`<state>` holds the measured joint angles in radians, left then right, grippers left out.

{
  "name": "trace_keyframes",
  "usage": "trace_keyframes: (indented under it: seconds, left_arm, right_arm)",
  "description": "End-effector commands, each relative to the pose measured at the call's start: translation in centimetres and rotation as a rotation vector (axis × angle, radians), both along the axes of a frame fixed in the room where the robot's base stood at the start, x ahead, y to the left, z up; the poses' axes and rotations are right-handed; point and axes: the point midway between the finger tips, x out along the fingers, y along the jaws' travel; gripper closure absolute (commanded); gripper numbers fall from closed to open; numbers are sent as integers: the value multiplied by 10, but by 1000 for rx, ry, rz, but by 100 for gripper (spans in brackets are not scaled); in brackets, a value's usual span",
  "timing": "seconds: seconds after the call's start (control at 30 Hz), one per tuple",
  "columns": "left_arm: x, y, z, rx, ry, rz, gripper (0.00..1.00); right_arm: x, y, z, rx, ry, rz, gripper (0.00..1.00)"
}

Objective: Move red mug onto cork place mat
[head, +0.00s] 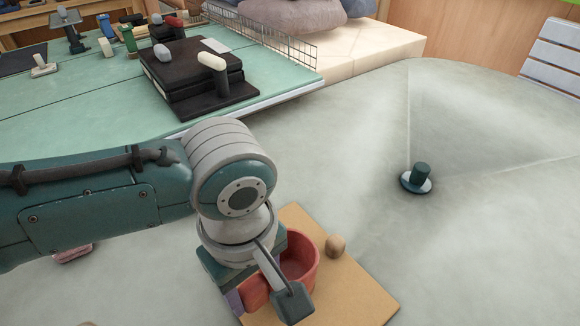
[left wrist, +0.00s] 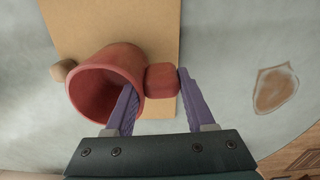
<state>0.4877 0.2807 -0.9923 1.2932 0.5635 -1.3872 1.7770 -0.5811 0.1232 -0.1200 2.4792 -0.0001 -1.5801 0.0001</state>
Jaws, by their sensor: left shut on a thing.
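The red mug (head: 303,258) is at the cork place mat (head: 355,290), over its near left part, with its opening up. In the left wrist view the mug (left wrist: 100,75) stands before the mat (left wrist: 150,22); I cannot tell whether its base touches it. My left gripper (head: 258,291) is shut on the mug. The arm hides part of the mug and mat in the head view. My right gripper is not in view.
A small brown round object (head: 335,246) sits at the mat's edge beside the mug. A teal peg on a disc (head: 417,180) stands farther right on the grey table. A green table (head: 90,100) with black boxes and tools is behind. The table's right side is mostly clear.

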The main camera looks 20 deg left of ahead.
Motion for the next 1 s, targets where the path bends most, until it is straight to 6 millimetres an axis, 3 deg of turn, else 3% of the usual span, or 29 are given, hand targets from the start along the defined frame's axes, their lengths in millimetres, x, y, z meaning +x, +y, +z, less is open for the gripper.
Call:
trace_keyframes:
  seconds: [0.93, 0.97, 1.0]
  left_arm:
    - [0, -1, -10, -1, 0, 0, 100]
    - [0, 0, -10, -2, -1, 0, 42]
    - [0, 0, -10, -1, 0, 0, 38]
  right_arm:
    - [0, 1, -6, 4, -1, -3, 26]
    - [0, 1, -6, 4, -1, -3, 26]
    - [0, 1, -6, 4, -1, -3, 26]
